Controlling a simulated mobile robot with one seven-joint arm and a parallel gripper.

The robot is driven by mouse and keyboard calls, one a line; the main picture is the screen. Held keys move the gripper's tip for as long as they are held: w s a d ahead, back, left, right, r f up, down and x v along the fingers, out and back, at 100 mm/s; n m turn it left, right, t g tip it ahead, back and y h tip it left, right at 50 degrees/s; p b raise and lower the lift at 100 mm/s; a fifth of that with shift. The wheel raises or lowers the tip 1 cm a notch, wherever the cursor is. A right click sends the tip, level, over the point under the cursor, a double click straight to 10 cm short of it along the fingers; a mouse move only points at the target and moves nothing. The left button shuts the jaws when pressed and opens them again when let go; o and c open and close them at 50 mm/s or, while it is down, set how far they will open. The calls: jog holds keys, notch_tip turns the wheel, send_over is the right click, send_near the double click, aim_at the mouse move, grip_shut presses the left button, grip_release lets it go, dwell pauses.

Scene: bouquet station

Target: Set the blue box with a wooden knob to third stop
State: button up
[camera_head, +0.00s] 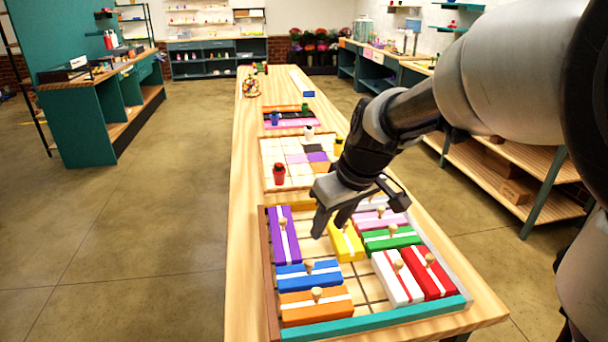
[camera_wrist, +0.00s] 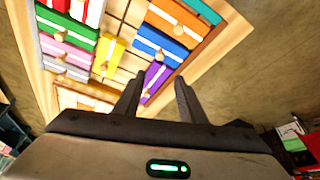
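The blue box (camera_head: 292,279) has a white stripe and a wooden knob (camera_head: 309,266) on top. It lies crosswise at the left of a wooden tray (camera_head: 268,290), between the purple box behind and the orange box in front. It also shows in the wrist view (camera_wrist: 147,47), beyond the fingertips. My gripper (camera_head: 331,229) hangs above the tray, behind and to the right of the blue box, near the yellow box. Its fingers are apart with nothing between them, as the wrist view (camera_wrist: 159,76) shows. It is clear of the blue knob. No stop marks can be made out.
The orange box (camera_head: 317,302) lies close in front of the blue one, and the purple box (camera_head: 284,238) stands lengthwise behind it. Yellow (camera_head: 346,243), green (camera_head: 391,239), white and red boxes fill the right side. Bare grid shows right of the blue box.

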aim_at(309, 262)
jog(key=b+x, duration=0.2)
jog(key=x, duration=1.5)
jog(key=shift+w, duration=0.1)
grip_shut()
